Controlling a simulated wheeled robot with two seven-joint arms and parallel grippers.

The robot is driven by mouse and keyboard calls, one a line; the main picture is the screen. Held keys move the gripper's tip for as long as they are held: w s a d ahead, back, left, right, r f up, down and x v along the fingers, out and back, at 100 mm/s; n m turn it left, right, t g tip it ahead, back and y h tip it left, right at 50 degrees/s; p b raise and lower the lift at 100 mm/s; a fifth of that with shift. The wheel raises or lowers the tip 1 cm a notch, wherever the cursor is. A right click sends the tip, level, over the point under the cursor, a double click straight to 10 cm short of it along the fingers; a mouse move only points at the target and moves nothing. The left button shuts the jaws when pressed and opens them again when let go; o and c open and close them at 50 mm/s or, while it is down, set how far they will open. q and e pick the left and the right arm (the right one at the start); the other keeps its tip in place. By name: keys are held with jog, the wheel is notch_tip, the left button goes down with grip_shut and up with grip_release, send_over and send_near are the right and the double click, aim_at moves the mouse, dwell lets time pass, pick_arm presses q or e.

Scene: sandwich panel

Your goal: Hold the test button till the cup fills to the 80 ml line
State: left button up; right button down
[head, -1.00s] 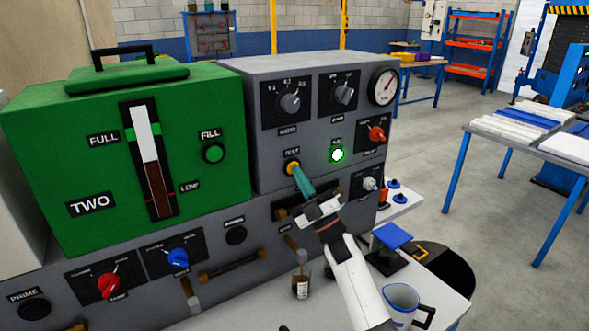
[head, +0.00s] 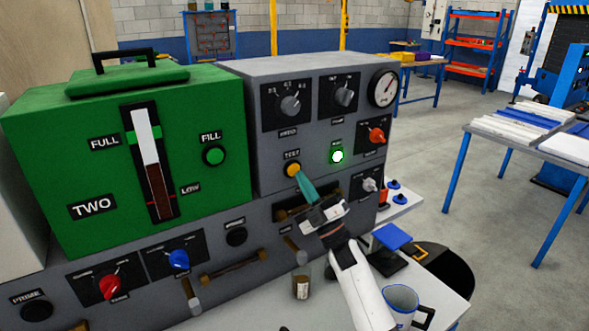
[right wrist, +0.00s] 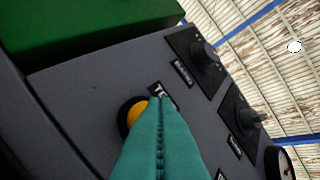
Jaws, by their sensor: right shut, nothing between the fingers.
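The yellow test button (head: 293,169) sits under its TEST label on the grey panel (head: 262,110). My right gripper (head: 301,176) is shut and empty, its teal fingertips just at the button's lower right. In the right wrist view the fingertips (right wrist: 158,105) cover part of the yellow button (right wrist: 139,111); whether they touch it I cannot tell. A small cup (head: 302,287) with brown contents and a pale label stands on the bench below the panel. Its 80 ml line is too small to read. My left gripper is out of view.
A green lamp (head: 337,156) is lit right of the button. The green tank (head: 60,150) with its level gauge stands at left. A pale mug (head: 401,303) stands right of my right forearm.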

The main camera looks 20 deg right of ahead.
jog(key=s, duration=0.1)
jog(key=s+p, duration=0.1)
jog(key=s, duration=0.1)
jog(key=s+p, duration=0.1)
jog(key=s, duration=0.1)
jog(key=shift+d, duration=0.35)
jog(key=shift+s, duration=0.1)
dwell(0.6)
